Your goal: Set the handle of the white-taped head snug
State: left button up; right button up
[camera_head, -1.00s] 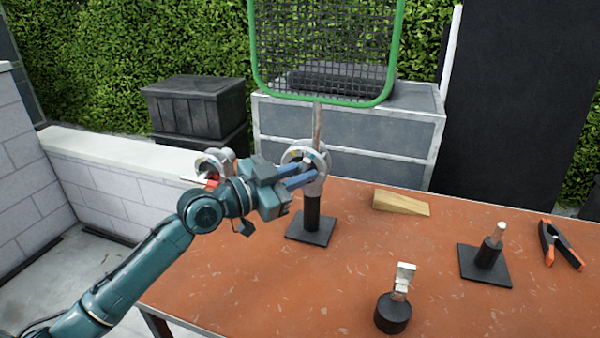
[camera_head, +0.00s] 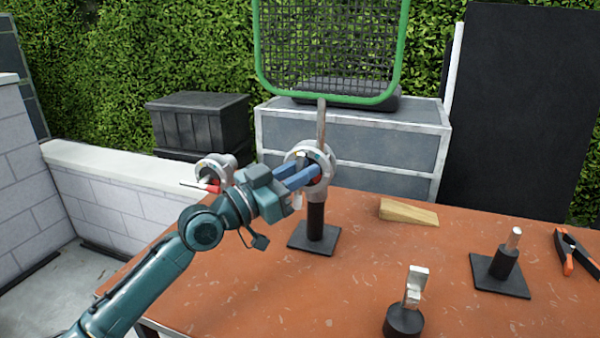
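A grey grip head (camera_head: 325,157) with a pale disc sits on a short black post with a square black base (camera_head: 314,238). A metal rod (camera_head: 321,125) rises from it, below a green-framed net (camera_head: 378,98). My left gripper (camera_head: 313,177) reaches in from the left, its blue fingers at the front of this head. Whether they close on the handle there is hidden. A second pale round head (camera_head: 213,166) with a red part and a thin rod shows behind my wrist. I cannot make out which head has white tape. My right gripper is not in view.
On the orange table (camera_head: 260,290) are a wooden wedge (camera_head: 408,212), a black base with a metal pin (camera_head: 503,265), a black round base with a metal piece (camera_head: 404,319), and an orange-tipped clamp (camera_head: 576,252).

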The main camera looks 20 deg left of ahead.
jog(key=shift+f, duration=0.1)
